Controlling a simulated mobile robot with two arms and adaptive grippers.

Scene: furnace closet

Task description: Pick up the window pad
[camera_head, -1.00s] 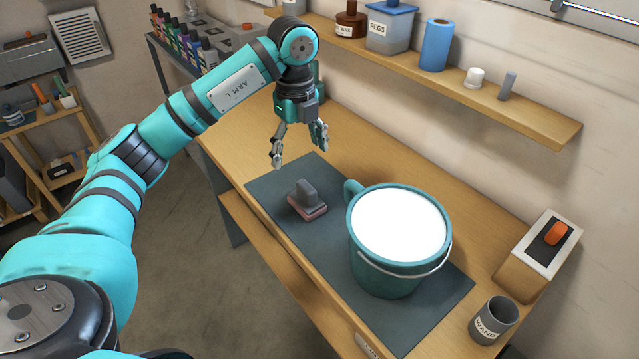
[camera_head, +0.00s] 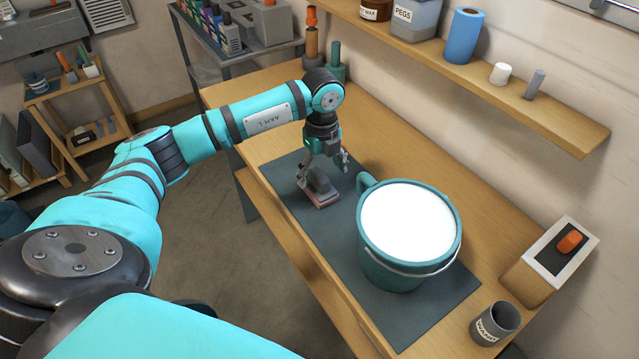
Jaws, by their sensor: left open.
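The window pad (camera_head: 320,190) has a grey grip on a reddish base. It lies on the dark mat (camera_head: 284,172) on the wooden bench, left of the teal bucket. My left gripper (camera_head: 324,171) points down right above the pad, its fingers open and spread about the pad's grip. I cannot tell whether the fingers touch it. My right gripper is not in view.
The teal bucket (camera_head: 366,250), with a bright white top, stands close right of the pad. A grey cup (camera_head: 495,323) and a box with an orange switch (camera_head: 550,258) are at the bench's right end. A wall shelf (camera_head: 480,80) runs behind.

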